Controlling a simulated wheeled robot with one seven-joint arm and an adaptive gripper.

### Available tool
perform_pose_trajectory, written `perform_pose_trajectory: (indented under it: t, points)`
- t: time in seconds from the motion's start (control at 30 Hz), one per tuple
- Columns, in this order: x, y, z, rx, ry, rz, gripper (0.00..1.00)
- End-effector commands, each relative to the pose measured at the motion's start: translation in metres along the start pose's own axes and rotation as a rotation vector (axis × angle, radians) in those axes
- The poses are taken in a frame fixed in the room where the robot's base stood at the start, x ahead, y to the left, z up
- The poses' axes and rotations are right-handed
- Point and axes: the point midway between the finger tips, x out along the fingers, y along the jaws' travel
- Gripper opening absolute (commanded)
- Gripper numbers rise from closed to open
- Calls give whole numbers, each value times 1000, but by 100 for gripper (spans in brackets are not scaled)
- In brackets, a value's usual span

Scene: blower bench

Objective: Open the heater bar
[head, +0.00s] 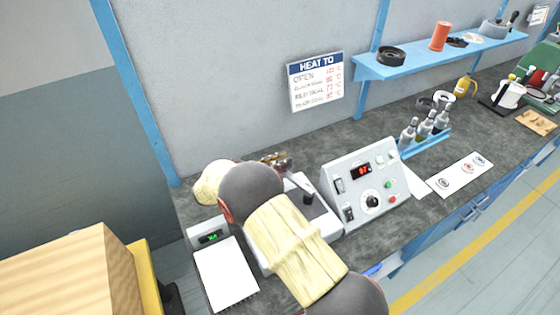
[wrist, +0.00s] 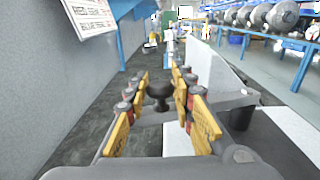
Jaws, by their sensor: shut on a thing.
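My gripper (wrist: 160,90) has its yellow-padded fingers closed around a dark round knob (wrist: 158,90) on a grey bar, which I take to be the heater bar (wrist: 153,117). In the head view my arm hides most of the heater, and only a bit of my gripper (head: 276,160) shows past it. The light grey heater body (head: 322,222) shows right of my arm, with a dark plate on top. In the wrist view a dark arm piece stands at the bar's right end. How far the bar is raised is hard to tell.
A control box (head: 365,185) with a red display and dial stands close on the right. A scale (head: 226,272) with a white plate is at the left. A blue bottle rack (head: 425,143) and white card (head: 460,174) lie further right. A blue shelf (head: 440,58) hangs above.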

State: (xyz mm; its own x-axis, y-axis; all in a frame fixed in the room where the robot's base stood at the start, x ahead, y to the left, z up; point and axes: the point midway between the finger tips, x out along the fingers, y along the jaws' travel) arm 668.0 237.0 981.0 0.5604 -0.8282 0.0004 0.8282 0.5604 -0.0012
Motion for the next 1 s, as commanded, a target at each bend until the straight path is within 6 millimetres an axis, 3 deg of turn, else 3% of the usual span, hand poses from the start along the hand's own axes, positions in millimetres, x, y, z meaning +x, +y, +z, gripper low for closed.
perform_pose_trajectory:
  t: [0.07,0.1,0.4,0.77,1.0]
  points:
    - [-1,2,2,5,0,3,0]
    - [-1,2,2,5,0,3,26]
    - [0,1,1,3,0,2,43]
    - [-3,1,0,1,0,2,44]
    - [-37,1,0,1,0,6,44]
